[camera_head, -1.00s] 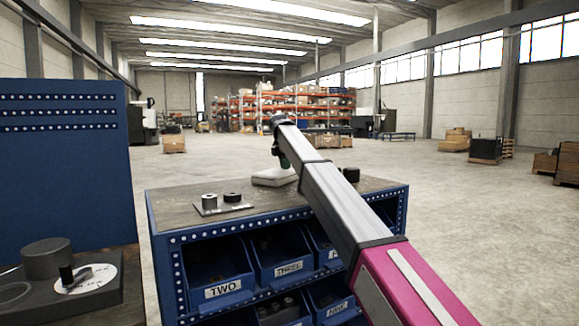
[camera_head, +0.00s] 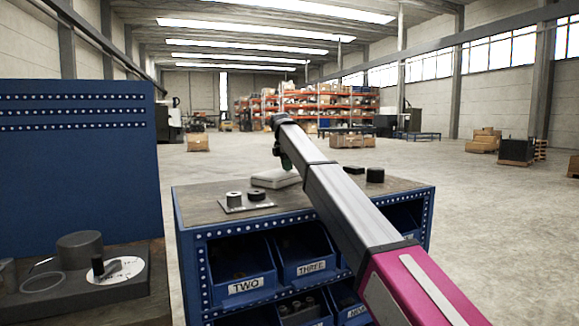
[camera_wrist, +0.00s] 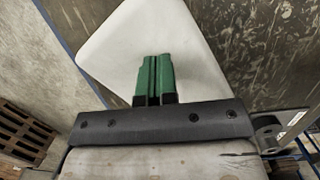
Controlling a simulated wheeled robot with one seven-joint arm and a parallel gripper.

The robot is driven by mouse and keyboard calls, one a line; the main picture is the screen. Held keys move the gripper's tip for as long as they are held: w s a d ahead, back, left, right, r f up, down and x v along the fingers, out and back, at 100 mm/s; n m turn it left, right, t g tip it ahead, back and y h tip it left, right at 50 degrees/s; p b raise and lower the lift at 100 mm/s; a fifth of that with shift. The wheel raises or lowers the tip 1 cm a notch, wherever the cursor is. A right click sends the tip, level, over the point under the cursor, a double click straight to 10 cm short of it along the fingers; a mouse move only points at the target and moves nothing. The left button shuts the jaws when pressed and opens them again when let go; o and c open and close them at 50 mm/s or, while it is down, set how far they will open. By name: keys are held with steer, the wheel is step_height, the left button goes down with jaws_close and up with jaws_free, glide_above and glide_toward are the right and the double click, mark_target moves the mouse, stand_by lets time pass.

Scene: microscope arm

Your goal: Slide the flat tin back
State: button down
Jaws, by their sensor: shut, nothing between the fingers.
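The flat tin (camera_head: 272,180) is a pale, low, rounded slab lying on the top of the blue cart, behind a small plate with two round pieces. In the wrist view the tin (camera_wrist: 190,45) is a large whitish shape around and beyond the fingers. My gripper (camera_head: 286,165) is at the tin's right end in the head view. Its green fingers (camera_wrist: 155,58) are together with nothing between them and overlap the tin in the wrist view. Whether the fingertips touch it, I cannot tell. The wrist body hides the tin's near part in the wrist view.
The plate with round pieces (camera_head: 245,204) stands near the cart's front left. A black block (camera_head: 375,175) is right of my arm. The blue cart (camera_head: 187,240) holds labelled bins below. A dark bench (camera_head: 90,300) and a blue panel (camera_head: 75,180) are at left.

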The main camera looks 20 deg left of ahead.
steer(key=shift+s+a+f, duration=0.15)
steer(key=shift+s+f, duration=0.2)
steer(key=shift+f, duration=0.2)
steer(key=shift+w+a+r, duration=0.1)
steer(key=shift+a+r, duration=0.1)
steer(key=shift+r, duration=0.4)
steer(key=shift+s+a+r, duration=0.15)
steer(key=shift+s, duration=0.1)
steer(key=s+a, duration=0.4)
steer(key=s, duration=0.2)
steer(key=s+a, duration=0.5)
steer(key=s, duration=0.1)
steer(key=s+a, duration=0.5)
steer(key=s, duration=0.1)
steer(key=shift+s+a+r, duration=0.1)
steer(key=shift+a+r, duration=0.05)
steer(key=shift+a, duration=0.1)
steer(key=shift+s+a, duration=0.25)
steer(key=shift+s, duration=0.15)
